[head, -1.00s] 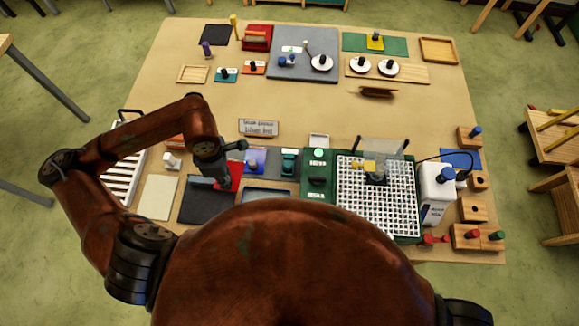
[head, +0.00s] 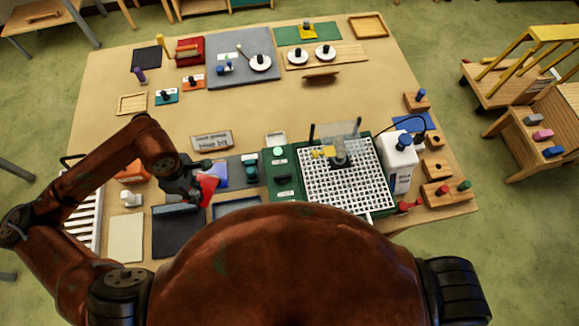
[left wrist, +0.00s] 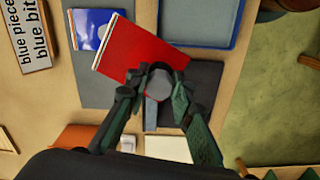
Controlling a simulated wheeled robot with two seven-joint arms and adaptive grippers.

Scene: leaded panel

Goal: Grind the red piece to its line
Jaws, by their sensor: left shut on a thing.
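The red piece (head: 208,187) is a flat red sheet with a round grey knob. It shows large in the left wrist view (left wrist: 140,58), with a pale strip along its edge. My left gripper (head: 190,190) is shut on the knob; its two fingers (left wrist: 158,82) close from both sides. The red piece overlaps the edge of a blue piece (left wrist: 90,30). I cannot tell how high it is above the table. The grinder (head: 281,185) is green with a white grid (head: 340,190), to the right of the gripper. My right gripper is out of view.
A white bottle (head: 398,165) and wooden blocks (head: 437,196) stand right of the grinder. A sign (head: 212,141) reading blue piece, blue bit stands behind the gripper. A dark mat (head: 178,238) lies in front. The middle of the table is clear.

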